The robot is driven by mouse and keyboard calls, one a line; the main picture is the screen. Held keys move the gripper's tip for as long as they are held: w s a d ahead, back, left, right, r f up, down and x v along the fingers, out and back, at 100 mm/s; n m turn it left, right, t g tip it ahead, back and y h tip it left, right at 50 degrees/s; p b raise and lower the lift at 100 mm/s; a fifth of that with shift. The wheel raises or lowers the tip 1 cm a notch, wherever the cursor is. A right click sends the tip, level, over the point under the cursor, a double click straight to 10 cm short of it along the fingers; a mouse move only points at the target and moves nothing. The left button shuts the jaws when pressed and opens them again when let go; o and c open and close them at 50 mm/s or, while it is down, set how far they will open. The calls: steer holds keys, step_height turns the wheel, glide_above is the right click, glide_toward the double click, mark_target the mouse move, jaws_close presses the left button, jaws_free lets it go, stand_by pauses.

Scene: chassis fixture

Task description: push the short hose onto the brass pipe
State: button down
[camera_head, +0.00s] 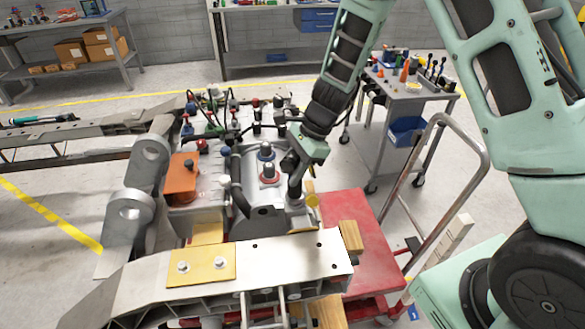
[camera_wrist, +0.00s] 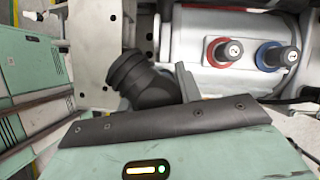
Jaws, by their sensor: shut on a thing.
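The short hose (camera_wrist: 142,80) is a black, bent tube with a ribbed end. In the wrist view it sticks out past the dark edge of my gripper (camera_wrist: 172,92), which is shut on it. In the head view my gripper (camera_head: 294,166) is above the right side of the silver housing, and the dark hose (camera_head: 296,187) hangs below it. A small round brass-coloured end (camera_head: 312,200), which looks like the brass pipe, is just right of and below the hose. They look close, but I cannot tell whether they touch. I cannot make out the brass pipe in the wrist view.
A red-ringed cap (camera_wrist: 223,50) and a blue-ringed cap (camera_wrist: 277,55) stand on the silver housing (camera_head: 249,178) beside my gripper. A red platform (camera_head: 362,245) and a bent metal handrail (camera_head: 470,172) are to the right. A tool cart (camera_head: 402,88) stands behind.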

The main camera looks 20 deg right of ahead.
mark_target(293, 157)
steer(key=shift+f+b, duration=0.35)
steer(key=shift+f, duration=0.25)
steer(key=shift+f+b, duration=0.4)
steer(key=shift+f, duration=0.15)
steer(key=c, duration=0.9)
jaws_free()
step_height(293, 157, up, 6)
steer(key=p, duration=0.5)
steer(key=shift+r, duration=0.15)
